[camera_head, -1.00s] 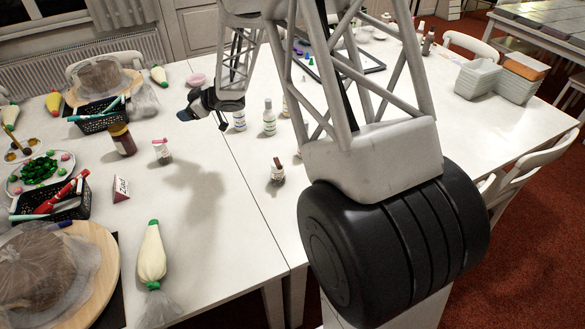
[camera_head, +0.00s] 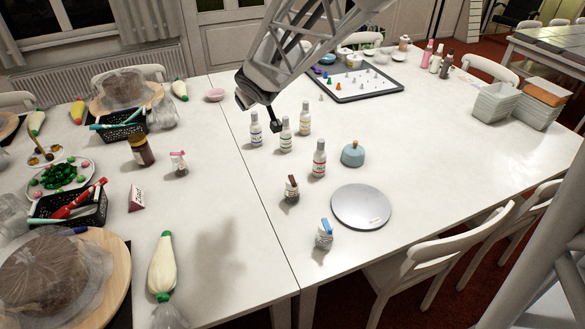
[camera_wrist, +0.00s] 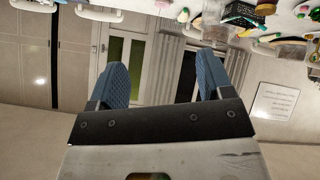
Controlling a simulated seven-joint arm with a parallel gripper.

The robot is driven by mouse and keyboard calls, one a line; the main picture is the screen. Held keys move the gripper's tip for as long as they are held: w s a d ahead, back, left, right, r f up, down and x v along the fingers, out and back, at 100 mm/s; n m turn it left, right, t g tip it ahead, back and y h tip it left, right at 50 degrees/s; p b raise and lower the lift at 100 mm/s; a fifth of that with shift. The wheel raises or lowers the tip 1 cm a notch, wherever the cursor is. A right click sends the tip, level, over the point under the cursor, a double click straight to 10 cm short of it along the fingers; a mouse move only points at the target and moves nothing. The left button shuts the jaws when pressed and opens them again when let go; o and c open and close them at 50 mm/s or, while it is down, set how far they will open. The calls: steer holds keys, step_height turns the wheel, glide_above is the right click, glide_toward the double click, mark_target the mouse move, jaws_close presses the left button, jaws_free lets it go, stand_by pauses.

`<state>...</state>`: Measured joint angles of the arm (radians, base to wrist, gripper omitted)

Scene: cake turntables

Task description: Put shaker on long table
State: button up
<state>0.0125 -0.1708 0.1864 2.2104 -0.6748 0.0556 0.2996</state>
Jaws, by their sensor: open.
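Several small containers stand upright on the white table (camera_head: 430,145), and I cannot tell for sure which is the shaker. One is a small jar with a pink top (camera_head: 178,163) on the left part. A small jar with a brown top (camera_head: 291,190) stands near the seam, and a small container with a blue top (camera_head: 324,234) is near the front edge. My gripper (camera_head: 275,124) is above the table near the bottles. In the wrist view my gripper (camera_wrist: 165,80) has its two blue fingers apart with nothing between them.
Several labelled bottles (camera_head: 319,158) stand close below and right of my gripper. A round silver plate (camera_head: 361,206) and a blue domed item (camera_head: 353,154) lie to their right. The left side is crowded with cakes, baskets (camera_head: 75,210) and piping bags. Right of centre is clear.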

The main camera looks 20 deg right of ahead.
steer(key=s+a+m+g, duration=0.1)
steer(key=s+m+g, duration=0.3)
steer(key=s, duration=3.2)
steer(key=g, duration=0.3)
steer(key=shift+y, duration=0.3)
